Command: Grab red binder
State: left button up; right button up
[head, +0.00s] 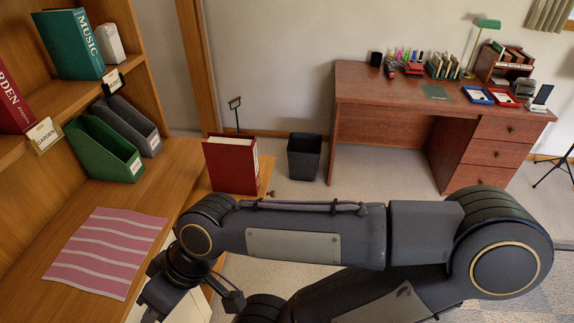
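A red binder (231,166) stands upright on the right end of the wooden counter, its white page block showing at the top. A second red binder (14,102), lettered "GARDEN", stands on the upper shelf at the far left and is partly cut off by the picture edge. An arm of mine reaches in from the right, in front of the counter. Its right gripper (165,296) hangs at the lower left, below and to the left of the standing red binder and apart from it. Its fingertips run out of the frame, so their opening is unclear. My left gripper is out of view.
Green (106,149) and grey (132,124) file holders stand on the counter. A pink striped mat (108,250) lies in front of them. A teal "MUSIC" binder (71,45) stands on the shelf. Behind are a dark bin (304,157) and a cluttered desk (385,105).

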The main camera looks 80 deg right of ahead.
aim_at(232, 161)
jog(key=z, duration=2.15)
jog(key=i+u, duration=0.1)
jog(key=u, duration=0.25)
jog(key=l+u, duration=0.15)
jog(key=u, duration=0.2)
jog(key=i+l+u, duration=0.1)
jog(key=u, duration=0.3)
jog(key=i+l+u, duration=0.2)
jog(key=l, duration=0.3)
jog(key=i+l+u, duration=0.2)
jog(key=l, duration=0.3)
jog(key=l+u, duration=0.2)
jog(key=l, duration=0.9)
jog(key=i, duration=0.05)
